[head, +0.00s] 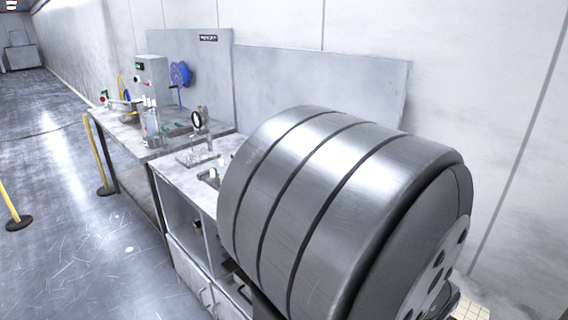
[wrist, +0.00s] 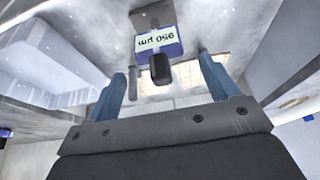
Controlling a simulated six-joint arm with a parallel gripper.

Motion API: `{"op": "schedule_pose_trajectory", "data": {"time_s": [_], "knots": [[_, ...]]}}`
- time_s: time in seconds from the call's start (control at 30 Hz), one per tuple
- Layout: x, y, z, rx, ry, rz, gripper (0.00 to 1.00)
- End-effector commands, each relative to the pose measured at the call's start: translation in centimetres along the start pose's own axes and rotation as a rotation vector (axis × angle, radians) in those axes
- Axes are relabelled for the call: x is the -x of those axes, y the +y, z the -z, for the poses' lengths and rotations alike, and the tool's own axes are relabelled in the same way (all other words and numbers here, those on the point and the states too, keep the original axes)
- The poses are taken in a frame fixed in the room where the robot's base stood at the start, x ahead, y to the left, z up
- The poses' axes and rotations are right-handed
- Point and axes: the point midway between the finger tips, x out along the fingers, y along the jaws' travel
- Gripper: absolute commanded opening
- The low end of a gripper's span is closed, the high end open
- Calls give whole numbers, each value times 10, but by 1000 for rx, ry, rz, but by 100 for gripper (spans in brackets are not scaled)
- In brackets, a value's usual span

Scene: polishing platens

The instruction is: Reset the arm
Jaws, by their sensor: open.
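My gripper (wrist: 165,70) shows in the wrist view with its two blue fingers spread wide apart. It is open, with nothing held between the fingertips. Beyond the fingertips is a small blue-framed sign (wrist: 158,42) with lettering that reads reversed. A dark block (wrist: 160,69) shows just below the sign, between the fingers in the picture. How far it is from the fingers I cannot tell. My gripper does not show in the head view.
In the head view a workbench (head: 125,140) along the wall carries a grey control box (head: 151,78) and a round dial gauge (head: 196,119). A yellow post (head: 97,152) stands before it. The right side is blocked close up.

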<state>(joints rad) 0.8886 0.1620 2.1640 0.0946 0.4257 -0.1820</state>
Motion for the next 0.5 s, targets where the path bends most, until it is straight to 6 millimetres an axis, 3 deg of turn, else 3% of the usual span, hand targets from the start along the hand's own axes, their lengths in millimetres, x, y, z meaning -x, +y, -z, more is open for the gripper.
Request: {"op": "schedule_pose_trajectory", "data": {"time_s": [0.5], "knots": [[64, 0, 0, 0, 4, -1, 80]]}}
